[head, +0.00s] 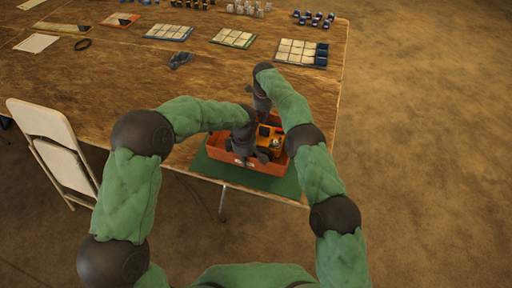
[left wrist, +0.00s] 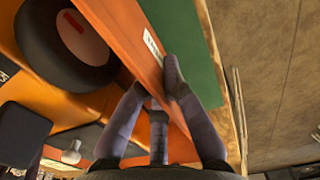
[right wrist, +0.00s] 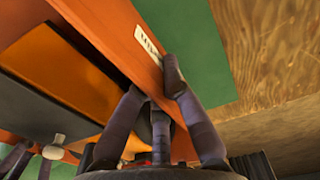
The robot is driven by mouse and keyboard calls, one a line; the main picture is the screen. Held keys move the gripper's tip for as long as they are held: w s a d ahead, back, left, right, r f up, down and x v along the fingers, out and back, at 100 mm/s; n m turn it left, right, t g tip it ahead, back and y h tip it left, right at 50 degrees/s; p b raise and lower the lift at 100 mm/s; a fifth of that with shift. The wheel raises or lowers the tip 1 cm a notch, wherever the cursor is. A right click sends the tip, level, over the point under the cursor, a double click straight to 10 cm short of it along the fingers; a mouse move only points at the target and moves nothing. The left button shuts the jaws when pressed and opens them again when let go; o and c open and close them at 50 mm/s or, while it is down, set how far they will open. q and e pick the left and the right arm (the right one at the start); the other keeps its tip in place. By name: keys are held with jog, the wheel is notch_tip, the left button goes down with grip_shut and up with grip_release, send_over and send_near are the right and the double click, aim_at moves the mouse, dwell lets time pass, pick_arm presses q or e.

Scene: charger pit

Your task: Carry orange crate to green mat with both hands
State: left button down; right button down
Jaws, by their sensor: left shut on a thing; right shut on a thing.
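The orange crate (head: 218,148) is over the green mat (head: 288,186) at the near edge of the table, and mat shows in front of it and to its sides. I cannot tell if the crate touches the mat. My left gripper (head: 243,156) is shut on the crate's near wall, and my right gripper (head: 263,110) is shut on its far wall. In the left wrist view the fingers (left wrist: 155,95) straddle the orange wall (left wrist: 125,40) beside a white label. The right wrist view shows the same kind of hold (right wrist: 153,92) on the labelled wall (right wrist: 108,25).
Dark and orange items (head: 268,132) lie inside the crate. Several gridded trays (head: 234,39), small parts and a dark crumpled object (head: 180,60) are farther back on the wooden table (head: 110,95). A white chair (head: 58,140) stands at the left. Floor is open at the right.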

pick_arm(q)
jog(key=shift+w+d+r, duration=0.2)
jog(key=shift+w, duration=0.35)
pick_arm(e)
jog(key=shift+w+d+r, duration=0.15)
jog(key=shift+w+r, duration=0.05)
jog(key=shift+w, duration=0.2)
pick_arm(q)
jog(key=c, duration=1.4)
grip_release()
jog(key=shift+s+f, duration=0.1)
jog(key=shift+s, duration=0.1)
pick_arm(e)
jog(key=c, duration=1.4)
grip_release()
jog(key=shift+s+f, duration=0.1)
pick_arm(q)
notch_tip(320, 180, up, 12)
pick_arm(e)
notch_tip(320, 180, up, 12)
jog(key=shift+r, duration=0.1)
